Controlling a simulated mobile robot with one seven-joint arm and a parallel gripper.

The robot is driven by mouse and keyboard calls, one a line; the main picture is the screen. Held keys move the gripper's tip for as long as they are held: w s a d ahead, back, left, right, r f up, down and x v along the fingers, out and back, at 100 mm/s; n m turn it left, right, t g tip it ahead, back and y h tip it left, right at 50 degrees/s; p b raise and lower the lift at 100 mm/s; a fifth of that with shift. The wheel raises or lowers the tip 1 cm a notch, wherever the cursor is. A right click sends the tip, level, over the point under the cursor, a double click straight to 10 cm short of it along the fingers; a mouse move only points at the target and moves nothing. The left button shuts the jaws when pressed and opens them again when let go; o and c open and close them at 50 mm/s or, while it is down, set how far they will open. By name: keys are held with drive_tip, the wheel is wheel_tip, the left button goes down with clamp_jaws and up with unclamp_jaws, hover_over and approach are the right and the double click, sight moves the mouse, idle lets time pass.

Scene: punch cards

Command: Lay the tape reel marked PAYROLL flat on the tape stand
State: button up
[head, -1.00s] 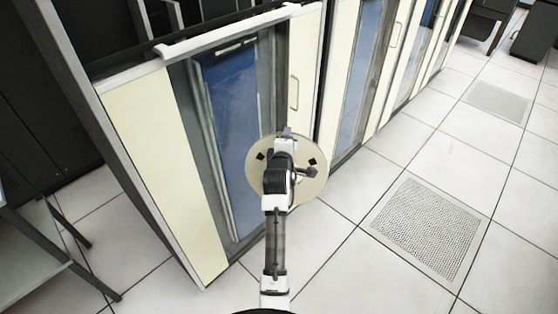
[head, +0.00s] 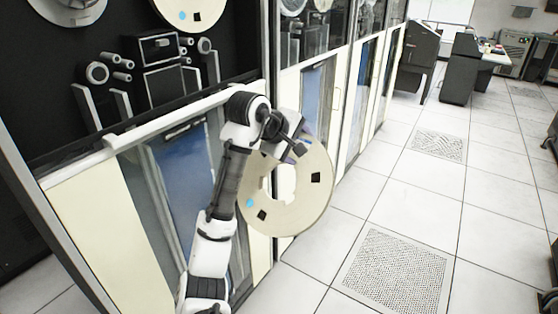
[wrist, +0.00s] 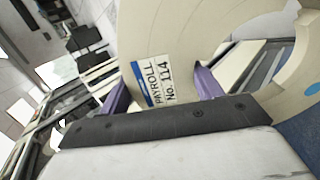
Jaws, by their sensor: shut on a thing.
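The tape reel (head: 316,205) is a cream disc with a round centre hole, dark square marks and a light-blue dot. It hangs tilted in front of the cabinet doors, clear of the floor. In the wrist view the reel (wrist: 180,35) carries a white label reading PAYROLL No. 114 (wrist: 155,82). My gripper (head: 299,149) is shut on the reel's rim. Its purple fingers show on either side of the label in the wrist view (wrist: 162,92). I cannot make out a tape stand in the current views.
A tape drive cabinet (head: 98,205) stands close behind my arm, with another mounted reel (head: 208,12) above. More cabinets run away to the right. The tiled floor (head: 375,190) at right is clear, with perforated tiles (head: 395,270). A desk (head: 475,65) stands far off.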

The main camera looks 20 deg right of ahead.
sight(332, 167)
drive_tip(key=s+d+r+m+g, duration=0.1)
drive_tip(key=s+m, duration=0.1)
drive_tip(key=s, duration=0.1)
drive_tip(key=s+d+r+m+g+y, duration=0.1)
drive_tip(key=s+d+r+m+g, duration=0.1)
drive_tip(key=s, duration=0.1)
drive_tip(key=s+d+r+m+g, duration=0.1)
drive_tip(key=s+r+m+g, duration=0.1)
drive_tip(key=s+m, duration=0.1)
drive_tip(key=shift+s+d+r+y, duration=0.1)
drive_tip(key=shift+s+d+y, duration=0.1)
drive_tip(key=shift+y, duration=0.2)
drive_tip(key=s+a+f+m+g+y+p, duration=0.1)
drive_tip(key=s+a+f+m+y, duration=0.15)
drive_tip(key=s+m, duration=0.5)
drive_tip(key=s+a+f+m+y+p, duration=0.1)
drive_tip(key=s+a+f+m+y, duration=0.1)
drive_tip(key=s+f+m+y, duration=0.5)
drive_tip(key=s+a+m+t+h, duration=0.1)
drive_tip(key=s+a+m+h, duration=0.1)
drive_tip(key=s+a, duration=0.3)
drive_tip(key=a+h, duration=0.1)
drive_tip(key=a, duration=0.3)
drive_tip(key=shift+s+a+t, duration=0.15)
drive_tip(key=shift+a+t, duration=0.15)
drive_tip(key=shift+a, duration=0.1)
